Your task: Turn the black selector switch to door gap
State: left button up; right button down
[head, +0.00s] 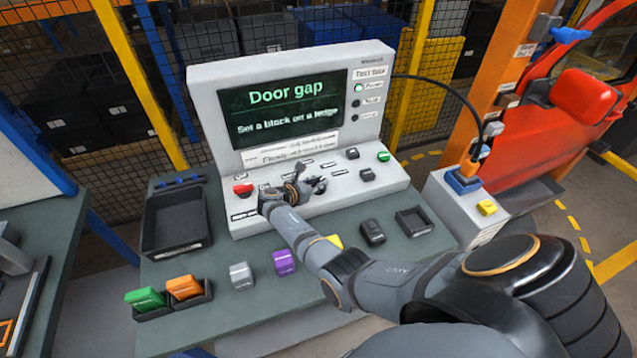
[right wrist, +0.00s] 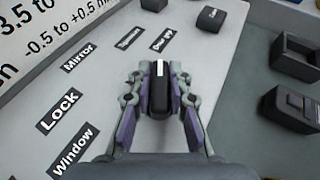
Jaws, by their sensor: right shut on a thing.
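The black selector switch (right wrist: 160,92) is a dark knob with a white pointer line, on the grey test box panel (right wrist: 100,85). In the right wrist view my right gripper (right wrist: 160,85) is shut on it, one finger on each side. Its white line points toward the Door gap label (right wrist: 162,40). Mirror (right wrist: 78,58), Lock (right wrist: 59,110) and Window (right wrist: 73,150) labels lie to its left. In the head view my right gripper (head: 314,182) is over the panel and largely hides the switch. The test box screen (head: 283,110) reads "Door gap". My left gripper is out of view.
A red button (head: 242,189) and a green one (head: 384,157) sit on the panel. Purple (head: 284,263), grey (head: 242,275), green (head: 145,299) and orange (head: 185,287) blocks stand along the bench. An empty dark bin (head: 175,222) is at left; a red car door (head: 560,120) stands right.

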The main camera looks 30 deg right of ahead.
jog(key=c, duration=1.2)
grip_release()
jog(key=shift+d, duration=0.1)
jog(key=v, duration=0.7)
jog(key=shift+s+a+r, duration=0.1)
jog(key=shift+a+r, duration=0.05)
jog(key=shift+a, duration=0.15)
